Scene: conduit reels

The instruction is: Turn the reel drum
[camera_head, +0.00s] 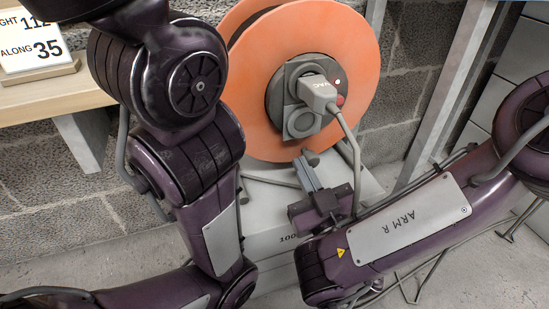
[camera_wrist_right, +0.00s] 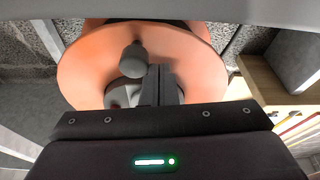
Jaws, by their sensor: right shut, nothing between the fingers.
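The orange reel drum (camera_head: 352,50) stands upright on a light grey base (camera_head: 265,205). Its grey hub (camera_head: 290,85) carries a grey plug (camera_head: 318,92) with a cable running down. A grey knob (camera_head: 312,157) sits low on the drum face. My right gripper (camera_head: 306,168) is shut and empty, with its fingertips close by the knob. In the right wrist view the knob (camera_wrist_right: 132,58) shows left of the shut fingers (camera_wrist_right: 158,85), in front of the orange drum (camera_wrist_right: 85,70); I cannot tell whether they touch. My left arm crosses the left side, and its gripper is out of the picture.
A wooden shelf (camera_head: 50,98) with a number card (camera_head: 30,42) stands at the upper left. A grey metal post (camera_head: 440,95) rises right of the drum, before a block wall (camera_head: 395,110). Cables lie on the floor at the lower right.

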